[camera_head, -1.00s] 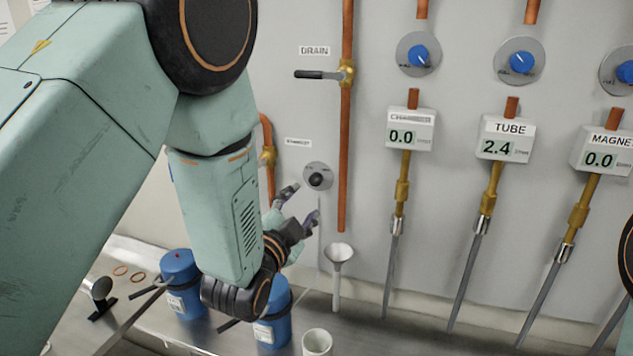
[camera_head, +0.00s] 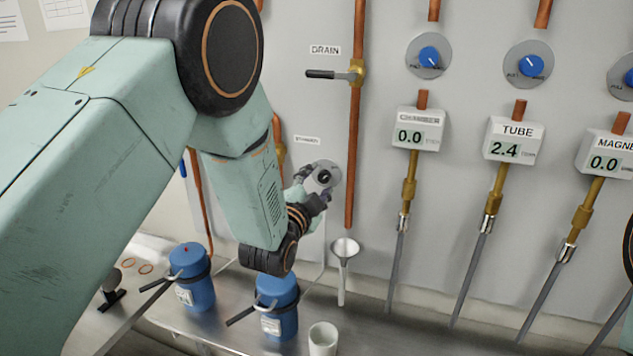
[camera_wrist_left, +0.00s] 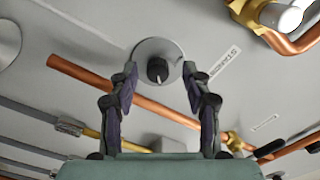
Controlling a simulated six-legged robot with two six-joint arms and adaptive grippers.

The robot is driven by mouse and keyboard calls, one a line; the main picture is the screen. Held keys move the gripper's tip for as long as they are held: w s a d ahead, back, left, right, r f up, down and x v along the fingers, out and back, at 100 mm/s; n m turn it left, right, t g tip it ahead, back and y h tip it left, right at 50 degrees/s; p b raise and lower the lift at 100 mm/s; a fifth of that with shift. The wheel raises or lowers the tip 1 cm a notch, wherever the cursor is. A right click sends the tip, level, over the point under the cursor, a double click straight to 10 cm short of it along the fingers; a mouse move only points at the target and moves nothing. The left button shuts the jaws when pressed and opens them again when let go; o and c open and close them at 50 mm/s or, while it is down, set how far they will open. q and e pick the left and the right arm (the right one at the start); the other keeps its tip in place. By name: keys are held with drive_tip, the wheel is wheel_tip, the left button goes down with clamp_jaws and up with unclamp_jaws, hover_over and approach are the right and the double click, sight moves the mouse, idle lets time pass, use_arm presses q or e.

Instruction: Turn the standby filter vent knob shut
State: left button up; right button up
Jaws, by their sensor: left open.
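The standby vent knob (camera_head: 324,178) is a small black knob on a round grey plate on the wall panel, below a STANDBY label (camera_head: 307,140). It also shows in the left wrist view as a black knob (camera_wrist_left: 157,70) on its plate (camera_wrist_left: 172,52). My left gripper (camera_head: 313,188) is at the knob's plate in the head view and partly covers it. In the left wrist view my left gripper (camera_wrist_left: 160,85) is open, with one finger on each side of the knob and no visible contact. My right gripper is not in view.
A copper drain pipe (camera_head: 353,150) with a black-handled valve (camera_head: 330,75) runs just right of the knob. A white funnel (camera_head: 345,250), blue canisters (camera_head: 277,318) and a white cup (camera_head: 323,340) are below. Gauges (camera_head: 512,140) and blue knobs (camera_head: 531,66) are to the right.

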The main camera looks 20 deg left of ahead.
use_arm(q)
drive_tip(key=shift+w+d, duration=0.15)
drive_tip(key=shift+d, duration=0.2)
drive_tip(key=shift+c, duration=1.1)
drive_tip(key=shift+a, duration=0.2)
drive_tip(key=c, duration=0.4)
clamp_jaws()
